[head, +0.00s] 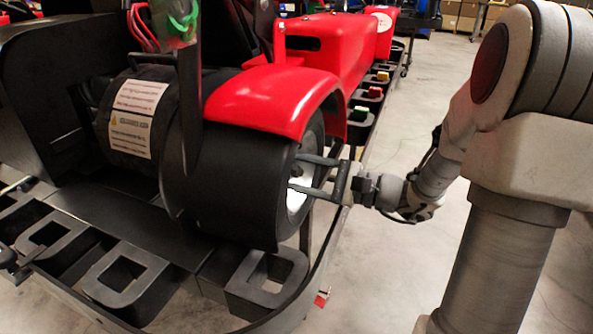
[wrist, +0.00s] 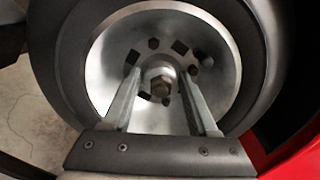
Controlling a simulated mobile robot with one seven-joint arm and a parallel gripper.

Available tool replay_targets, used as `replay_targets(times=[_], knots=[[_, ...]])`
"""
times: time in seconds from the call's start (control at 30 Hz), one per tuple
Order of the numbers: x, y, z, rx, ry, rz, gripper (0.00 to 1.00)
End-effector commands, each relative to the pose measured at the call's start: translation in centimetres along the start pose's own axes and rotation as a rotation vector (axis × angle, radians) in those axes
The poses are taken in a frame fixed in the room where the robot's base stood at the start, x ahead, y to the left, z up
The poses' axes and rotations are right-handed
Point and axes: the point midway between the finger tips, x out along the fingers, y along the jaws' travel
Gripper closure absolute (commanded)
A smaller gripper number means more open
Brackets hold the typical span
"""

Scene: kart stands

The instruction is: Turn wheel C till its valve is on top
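The wheel (head: 235,185) on the kart's near side is a wide black tyre with a silver rim, partly under a red fender. No letter C shows on it. In the wrist view its rim (wrist: 112,52) faces me, with a hub nut (wrist: 160,86) at the centre and several dark bolts or holes around it. I cannot tell whether one of these is the valve. My gripper (head: 297,172) reaches in at the rim from the right. In the wrist view the fingers of my gripper (wrist: 161,76) are apart, on either side of the hub nut, with nothing visibly held.
The red fender (head: 275,95) curves over the wheel top. A black stand frame (head: 300,300) with square black blocks (head: 268,280) runs below and beside the kart. Small coloured pieces (head: 375,91) lie farther back along it. Concrete floor (head: 390,270) is clear at right.

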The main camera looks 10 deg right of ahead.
Motion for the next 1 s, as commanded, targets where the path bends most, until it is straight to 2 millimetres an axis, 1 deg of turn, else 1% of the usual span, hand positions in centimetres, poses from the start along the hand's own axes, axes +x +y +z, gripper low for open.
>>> replay_targets(times=[0.23, 0.37, 0.47, 0.8, 0.9, 1.0], knots=[[0.0, -0.1, 0.1, -0.001, -0.002, -0.001, 0.41], [-0.9, -0.2, 0.1, -0.001, 0.001, -0.003, 0.41], [-2.5, -0.3, 0.1, -0.001, 0.002, -0.004, 0.41], [-10.9, -0.3, 0.1, 0.001, 0.004, -0.006, 0.41], [-13.1, -0.3, 0.1, 0.0, 0.003, -0.004, 0.41], [-15.0, -0.1, 0.1, 0.002, 0.002, -0.004, 0.41]])
